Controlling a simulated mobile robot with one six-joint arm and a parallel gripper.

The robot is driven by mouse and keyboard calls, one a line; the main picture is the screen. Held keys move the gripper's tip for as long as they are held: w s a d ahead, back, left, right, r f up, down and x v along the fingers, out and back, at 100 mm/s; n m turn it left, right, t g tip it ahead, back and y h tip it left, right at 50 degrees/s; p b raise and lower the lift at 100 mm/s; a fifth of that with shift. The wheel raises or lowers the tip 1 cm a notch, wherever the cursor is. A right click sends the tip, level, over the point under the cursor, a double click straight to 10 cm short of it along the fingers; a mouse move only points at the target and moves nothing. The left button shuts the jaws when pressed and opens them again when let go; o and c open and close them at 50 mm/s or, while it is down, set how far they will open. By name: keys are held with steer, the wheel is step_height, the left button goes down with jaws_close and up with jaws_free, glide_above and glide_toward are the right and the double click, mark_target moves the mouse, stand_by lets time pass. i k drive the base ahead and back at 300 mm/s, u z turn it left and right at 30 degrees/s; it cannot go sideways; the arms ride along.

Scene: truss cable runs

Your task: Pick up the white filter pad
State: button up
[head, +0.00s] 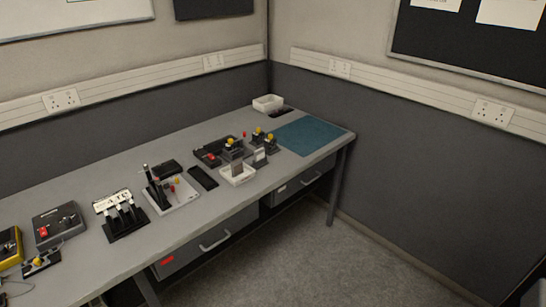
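I cannot pick out a white filter pad with certainty; things on the bench are small in this view. Pale items on the grey bench (190,228) include a small white tray (238,181) with grey pieces standing in it. A white open bin (268,103) stands at the far back corner. A white board (184,199) carries a dark upright stand and small red and yellow pieces. A black rack (126,222) with a white lettered top stands left of it. My gripper is not in view.
A blue mat (309,136) lies clear at the bench's right end. Dark cases and small yellow-topped fixtures (270,141) stand mid-bench. A grey box (59,223) and a yellow device (10,246) are at left. Drawers (209,243) hang below; the floor (330,265) at right is open.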

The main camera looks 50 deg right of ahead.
mark_target(258, 155)
steer(key=z, duration=4.6)
steer(key=i, duration=0.1)
steer(key=u, duration=3.15)
steer(key=k, duration=0.95)
steer(key=u, duration=0.15)
steer(key=i, duration=0.95)
